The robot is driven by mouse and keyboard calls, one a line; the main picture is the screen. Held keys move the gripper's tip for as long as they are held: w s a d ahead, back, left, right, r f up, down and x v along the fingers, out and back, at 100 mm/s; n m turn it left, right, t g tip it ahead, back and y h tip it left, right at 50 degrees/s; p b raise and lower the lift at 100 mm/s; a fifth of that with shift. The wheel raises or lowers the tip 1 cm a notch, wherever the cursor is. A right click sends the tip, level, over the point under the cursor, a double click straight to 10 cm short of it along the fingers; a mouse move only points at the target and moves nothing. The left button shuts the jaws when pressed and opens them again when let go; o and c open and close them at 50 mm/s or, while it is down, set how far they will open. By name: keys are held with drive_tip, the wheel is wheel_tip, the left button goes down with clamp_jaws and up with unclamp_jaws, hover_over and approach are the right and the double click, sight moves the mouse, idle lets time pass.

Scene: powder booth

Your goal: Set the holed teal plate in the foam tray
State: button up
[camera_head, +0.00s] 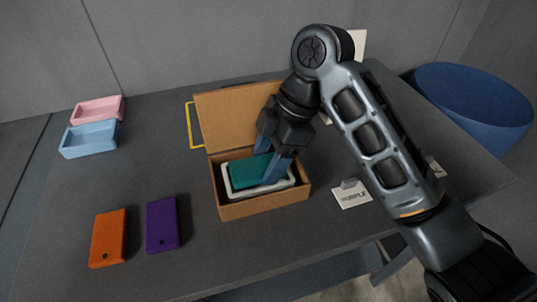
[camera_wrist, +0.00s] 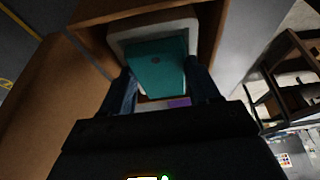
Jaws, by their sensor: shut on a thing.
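The teal plate (camera_head: 245,172) is between the fingers of my gripper (camera_head: 271,163), just over the white foam tray (camera_head: 228,190). The tray lies inside an open cardboard box (camera_head: 262,207) on the table. I cannot tell whether the plate touches the tray's floor. My fingers hide part of the plate and tray in the head view.
An orange plate (camera_head: 108,238) and a purple plate (camera_head: 162,225) lie left of the box. Pink (camera_head: 98,110) and light blue (camera_head: 90,139) trays stand at the back left. A white card (camera_head: 352,194) lies right of the box. A blue bin (camera_head: 470,105) stands at the right.

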drive_tip(key=o, duration=1.4)
drive_tip(key=shift+p+v, duration=0.35)
drive_tip(key=shift+v, duration=3.55)
